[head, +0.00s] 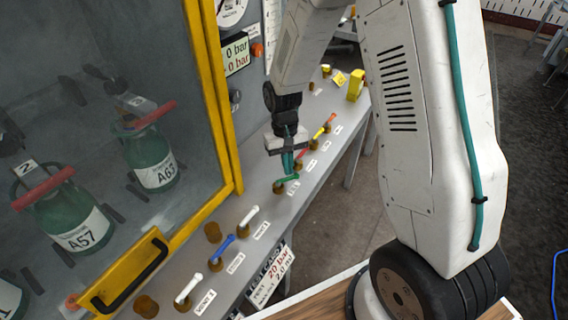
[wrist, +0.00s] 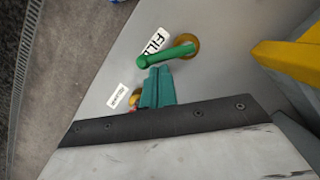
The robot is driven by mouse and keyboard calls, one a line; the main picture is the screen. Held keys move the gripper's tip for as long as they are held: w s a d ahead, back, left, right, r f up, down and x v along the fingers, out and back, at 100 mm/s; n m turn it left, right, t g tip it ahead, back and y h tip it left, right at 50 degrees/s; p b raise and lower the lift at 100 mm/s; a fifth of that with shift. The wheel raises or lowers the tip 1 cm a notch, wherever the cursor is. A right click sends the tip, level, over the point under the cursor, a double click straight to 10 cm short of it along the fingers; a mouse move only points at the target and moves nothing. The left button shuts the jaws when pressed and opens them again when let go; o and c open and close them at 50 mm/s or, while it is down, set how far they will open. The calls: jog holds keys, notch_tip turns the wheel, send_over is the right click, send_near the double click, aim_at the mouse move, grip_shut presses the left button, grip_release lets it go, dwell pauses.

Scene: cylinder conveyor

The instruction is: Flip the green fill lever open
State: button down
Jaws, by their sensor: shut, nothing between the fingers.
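The green fill lever (head: 287,179) sits on the grey panel, just below my gripper in the head view. In the wrist view the green lever (wrist: 168,54) points left from its brass-coloured base (wrist: 186,46), beside a label reading FILL (wrist: 155,42). My gripper (head: 288,165) is shut and empty, with teal fingers pointing down. In the wrist view the shut fingertips (wrist: 154,72) are close to the lever's free end. I cannot tell whether they touch it.
White levers (head: 249,215) and a blue lever (head: 222,248) stand nearer on the panel. Red (head: 317,133) and yellow (head: 330,118) levers stand beyond the green one. A yellow-framed cabinet (head: 222,100) holding green cylinders (head: 150,158) rises on the left. Its yellow handle panel (head: 125,275) juts out below.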

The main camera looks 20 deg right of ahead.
jog(key=m, duration=0.2)
jog(key=s+m, duration=0.1)
jog(key=s+m+y, duration=0.1)
jog(key=m, duration=0.1)
jog(key=shift+s+d+m, duration=0.15)
jog(key=shift+d+m, duration=0.15)
jog(key=m, duration=0.1)
jog(key=s+m+t, duration=0.1)
jog(key=m, duration=0.1)
jog(key=shift+s+a+m+y, duration=0.2)
jog(key=shift+m+y, duration=0.1)
jog(key=shift+y, duration=0.1)
jog(key=shift+s, duration=0.3)
jog(key=w+d, duration=0.2)
jog(key=d, duration=0.1)
jog(key=shift+w+d+r, duration=0.2)
jog(key=shift+d+r, duration=0.1)
jog(key=shift+r, duration=0.1)
jog(key=v, duration=1)
jog(key=shift+a, duration=0.15)
jog(key=shift+s+f, duration=0.1)
jog(key=shift+s, duration=0.05)
